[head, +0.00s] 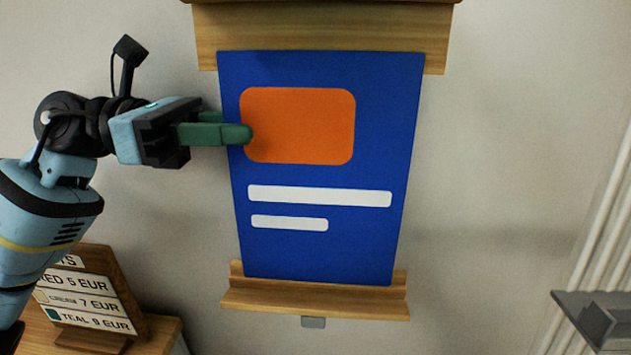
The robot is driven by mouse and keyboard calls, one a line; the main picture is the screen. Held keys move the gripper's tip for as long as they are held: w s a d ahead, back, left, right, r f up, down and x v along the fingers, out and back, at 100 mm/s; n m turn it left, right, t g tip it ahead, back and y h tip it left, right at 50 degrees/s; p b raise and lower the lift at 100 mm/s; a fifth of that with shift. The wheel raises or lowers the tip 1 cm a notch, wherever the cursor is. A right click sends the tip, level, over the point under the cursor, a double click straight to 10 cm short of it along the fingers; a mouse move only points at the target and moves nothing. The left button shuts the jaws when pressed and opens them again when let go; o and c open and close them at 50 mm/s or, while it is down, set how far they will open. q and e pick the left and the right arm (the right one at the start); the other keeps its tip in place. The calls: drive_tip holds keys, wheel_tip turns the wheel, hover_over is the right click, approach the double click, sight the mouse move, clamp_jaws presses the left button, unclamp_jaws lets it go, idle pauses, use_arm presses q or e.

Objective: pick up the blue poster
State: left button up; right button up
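The blue poster (321,250) stands upright, with an orange rounded block and two white bars on it. Its bottom edge meets a wooden ledge (312,303) and its top lies against a wooden board (320,25). My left gripper (238,133) reaches in from the left at the poster's upper left edge. One green finger lies in front of the poster and overlaps the orange block. The other finger ends at the edge and seems to pass behind it. The gap between the fingers is hidden, so I cannot tell whether they press on the poster. My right gripper is out of view.
A wooden price board (90,290) stands on a wooden surface (160,335) at lower left. A small grey tab (313,322) sits under the ledge. A grey fixture (598,318) is at lower right, near pale vertical bars (603,240). The wall right of the poster is clear.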

sight(267, 160)
use_arm(q)
drive_tip(key=shift+d+p, duration=0.4)
drive_tip(key=shift+d, duration=1.5)
clamp_jaws()
